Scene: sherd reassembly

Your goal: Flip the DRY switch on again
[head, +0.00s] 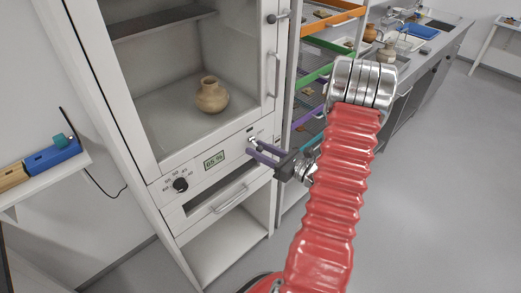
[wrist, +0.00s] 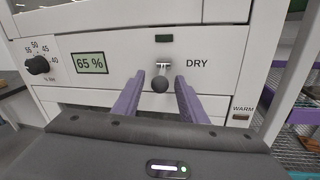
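The DRY switch (wrist: 160,84) is a toggle with a dark ball on a metal stem, on the white cabinet front left of the word DRY. Its ball appears below its metal mount, pointing down or toward the camera. A small dark green lamp window (wrist: 163,38) above it looks unlit. My gripper (wrist: 160,78) has its two purple fingers apart, one on each side of the ball, with gaps visible and nothing held. In the head view my gripper (head: 257,152) is at the panel's right end, and its fingers partly hide the switch.
The panel carries a display (wrist: 90,63) reading 65 % and a black humidity dial (wrist: 37,65). A WARM switch (wrist: 241,116) is at lower right. A clay pot (head: 212,95) stands behind the cabinet door. A drawer handle (head: 230,199) juts out below; shelving (head: 316,75) stands to the right.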

